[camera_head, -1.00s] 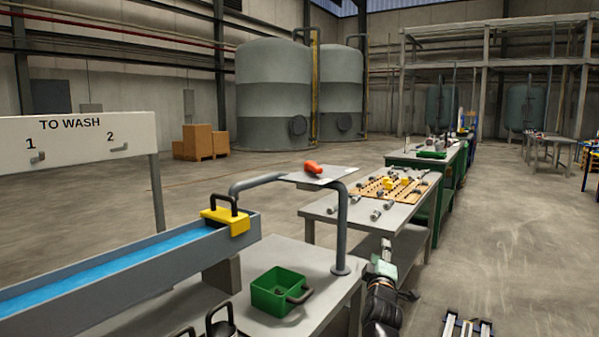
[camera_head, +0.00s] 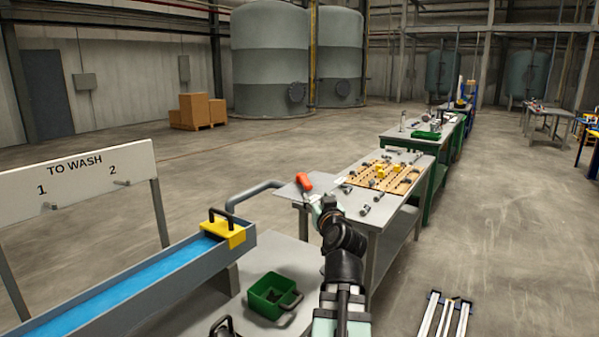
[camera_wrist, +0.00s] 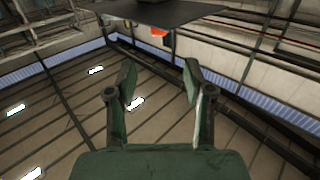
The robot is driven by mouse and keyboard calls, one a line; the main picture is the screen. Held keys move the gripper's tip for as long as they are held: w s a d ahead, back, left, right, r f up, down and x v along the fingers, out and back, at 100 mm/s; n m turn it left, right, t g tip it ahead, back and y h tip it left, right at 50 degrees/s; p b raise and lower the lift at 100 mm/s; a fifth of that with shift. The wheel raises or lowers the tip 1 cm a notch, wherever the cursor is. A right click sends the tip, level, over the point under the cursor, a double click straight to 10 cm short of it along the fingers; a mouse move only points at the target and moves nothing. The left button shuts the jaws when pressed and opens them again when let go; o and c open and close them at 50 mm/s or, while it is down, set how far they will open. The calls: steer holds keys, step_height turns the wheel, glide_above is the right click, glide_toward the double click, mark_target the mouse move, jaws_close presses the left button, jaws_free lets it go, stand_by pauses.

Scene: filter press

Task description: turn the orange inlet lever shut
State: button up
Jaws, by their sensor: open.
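A grey trough of blue liquid (camera_head: 150,290) with a yellow block (camera_head: 224,234) runs at left. A green bin (camera_head: 270,297) stands on the near table. A bench with a pegboard (camera_head: 385,175) and loose grey parts lies behind my arm. Floor at right is mostly open.

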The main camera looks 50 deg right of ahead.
mark_target(302, 175)
steer(key=p+x, duration=0.2)
steer(key=x, duration=1.5)
jaws_close()
